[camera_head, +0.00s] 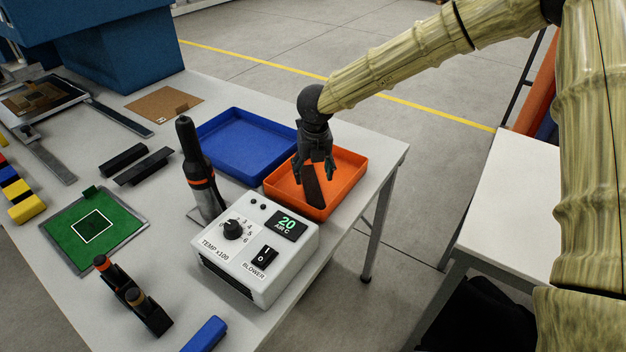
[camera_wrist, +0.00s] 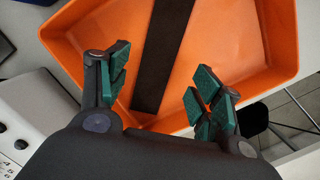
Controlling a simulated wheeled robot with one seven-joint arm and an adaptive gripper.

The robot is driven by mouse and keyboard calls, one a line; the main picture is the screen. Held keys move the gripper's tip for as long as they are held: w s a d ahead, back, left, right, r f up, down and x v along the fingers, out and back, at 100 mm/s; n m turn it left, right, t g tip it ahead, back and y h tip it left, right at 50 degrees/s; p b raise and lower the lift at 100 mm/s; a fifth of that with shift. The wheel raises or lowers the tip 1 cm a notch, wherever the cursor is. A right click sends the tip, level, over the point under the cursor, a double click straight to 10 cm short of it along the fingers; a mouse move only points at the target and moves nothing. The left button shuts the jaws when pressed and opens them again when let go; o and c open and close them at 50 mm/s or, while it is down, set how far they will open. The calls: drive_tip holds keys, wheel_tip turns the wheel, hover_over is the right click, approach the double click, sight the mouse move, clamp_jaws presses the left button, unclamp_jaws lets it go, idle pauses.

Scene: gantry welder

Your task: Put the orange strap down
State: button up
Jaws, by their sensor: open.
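A long dark brown strip (camera_head: 313,188) lies in the orange tray (camera_head: 347,172), resting at a slant. I see no orange-coloured strap; the strip is the only strap-like thing at my gripper. My gripper (camera_head: 314,166) points down over the tray. In the wrist view my gripper (camera_wrist: 158,82) is open, its green-padded fingers apart on either side of the strip (camera_wrist: 166,50), with a gap to each. The strip's far end runs out of the top of that view. The orange tray (camera_wrist: 232,30) fills most of it.
A blue tray (camera_head: 245,145) adjoins the orange tray on the left. A white blower control box (camera_head: 258,250) stands in front, with a black heat tool (camera_head: 194,165) upright beside it. A green mat (camera_head: 65,235) and two black bars (camera_head: 135,165) lie farther left. The table's right edge is close.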

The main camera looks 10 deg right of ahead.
sight(314, 192)
wheel_tip(314, 192, up, 8)
drive_tip(key=s+b, duration=0.1)
